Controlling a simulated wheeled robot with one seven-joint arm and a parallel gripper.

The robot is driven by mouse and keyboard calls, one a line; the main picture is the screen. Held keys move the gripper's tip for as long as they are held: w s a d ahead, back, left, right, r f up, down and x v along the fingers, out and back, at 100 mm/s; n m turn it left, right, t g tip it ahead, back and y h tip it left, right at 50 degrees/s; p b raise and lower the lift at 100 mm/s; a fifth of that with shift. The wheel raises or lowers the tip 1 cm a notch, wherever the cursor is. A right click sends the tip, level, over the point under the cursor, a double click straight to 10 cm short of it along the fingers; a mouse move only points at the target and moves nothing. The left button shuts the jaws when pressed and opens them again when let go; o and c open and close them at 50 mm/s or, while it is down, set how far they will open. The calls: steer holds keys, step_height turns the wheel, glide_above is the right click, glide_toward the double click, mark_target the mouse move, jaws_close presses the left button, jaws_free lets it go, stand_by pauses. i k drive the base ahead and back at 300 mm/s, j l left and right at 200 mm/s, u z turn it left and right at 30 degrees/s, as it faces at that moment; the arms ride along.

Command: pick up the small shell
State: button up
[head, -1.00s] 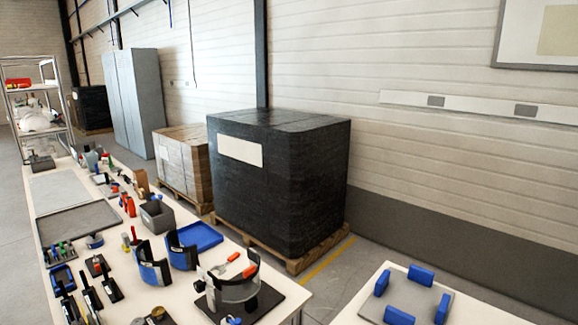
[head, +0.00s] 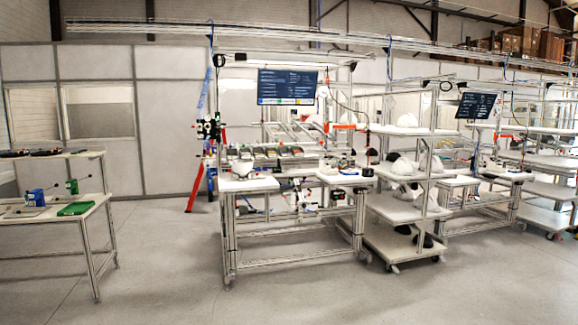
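Several white helmet shells (head: 402,166) sit on the middle shelves of a wheeled rack in the head view, right of centre. Another pale shell-like object (head: 242,168) stands on the workstation to the left of the rack. A white shell (head: 407,120) also shows on the rack's upper shelf. They are far off and small in the picture, so I cannot tell which one is the small shell. My gripper is not in view.
The wheeled rack (head: 392,211) stands between two workstations. A workbench (head: 62,212) with blue and green items is at left. A monitor (head: 287,87) hangs over the nearer workstation. A red-legged stand (head: 194,188) is beside it. The grey floor (head: 180,285) in front is clear.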

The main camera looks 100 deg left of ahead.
mark_target(403, 166)
steer(key=u, duration=2.55)
steer(key=i+u, duration=0.1)
steer(key=i, duration=6.45)
steer(key=l, duration=0.1)
